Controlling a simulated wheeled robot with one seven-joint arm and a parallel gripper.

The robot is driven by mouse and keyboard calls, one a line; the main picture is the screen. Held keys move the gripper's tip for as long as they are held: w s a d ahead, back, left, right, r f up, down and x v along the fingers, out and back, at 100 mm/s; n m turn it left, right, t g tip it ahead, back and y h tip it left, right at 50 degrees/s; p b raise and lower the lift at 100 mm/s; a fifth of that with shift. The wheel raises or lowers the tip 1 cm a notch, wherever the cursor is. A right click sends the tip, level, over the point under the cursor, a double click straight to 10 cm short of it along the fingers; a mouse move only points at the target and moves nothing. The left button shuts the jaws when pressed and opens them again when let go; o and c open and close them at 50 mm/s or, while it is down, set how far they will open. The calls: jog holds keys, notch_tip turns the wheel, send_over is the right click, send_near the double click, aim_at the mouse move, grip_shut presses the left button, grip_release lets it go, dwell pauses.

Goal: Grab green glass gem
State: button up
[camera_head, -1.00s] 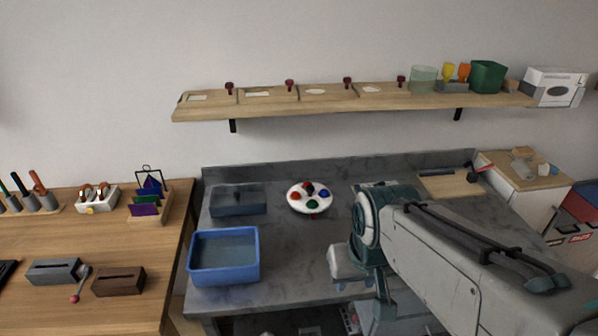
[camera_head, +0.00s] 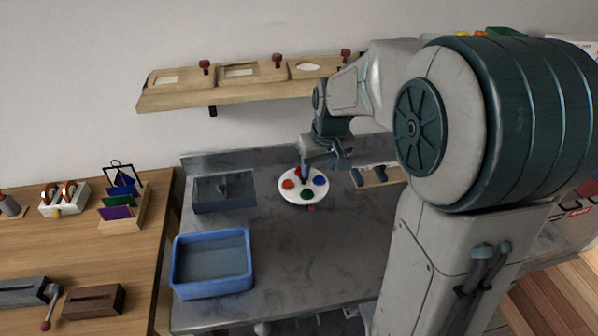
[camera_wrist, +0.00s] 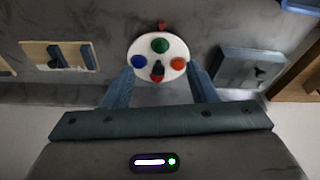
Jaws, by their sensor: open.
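The green glass gem (camera_head: 307,195) lies on a round white plate (camera_head: 291,198), at the plate's near side in the head view. In the wrist view the green gem (camera_wrist: 160,45) is at the top of the white plate (camera_wrist: 147,42). A blue gem (camera_wrist: 138,61), an orange-red gem (camera_wrist: 178,63) and a dark red-tipped piece (camera_wrist: 157,73) share the plate. My gripper (camera_wrist: 158,84) is open and empty, its two fingers on either side of the plate's lower part in the picture. In the head view my gripper (camera_head: 304,176) is over the plate's far side.
A blue bin (camera_head: 213,286) and a dark grey box (camera_head: 224,190) stand left of the plate. A wooden board (camera_head: 378,177) lies to the right. A wall shelf (camera_head: 240,97) hangs behind. The counter in front of the plate is clear.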

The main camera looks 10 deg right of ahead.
jog(key=w+f, duration=0.2)
jog(key=w, duration=0.2)
send_near(307, 191)
jog(key=shift+d+f, duration=0.15)
jog(key=shift+f, duration=0.35)
jog(key=shift+d+f, duration=0.15)
jog(key=shift+f, duration=0.4)
jog(key=shift+w+a+p+x, duration=0.15)
jog(key=shift+p+x, duration=0.1)
jog(key=shift+x, duration=1.3)
jog(key=shift+w+a+p+x, duration=0.1)
jog(key=shift+p+x, duration=0.15)
jog(key=shift+x, duration=1.3)
jog(key=c, duration=1)
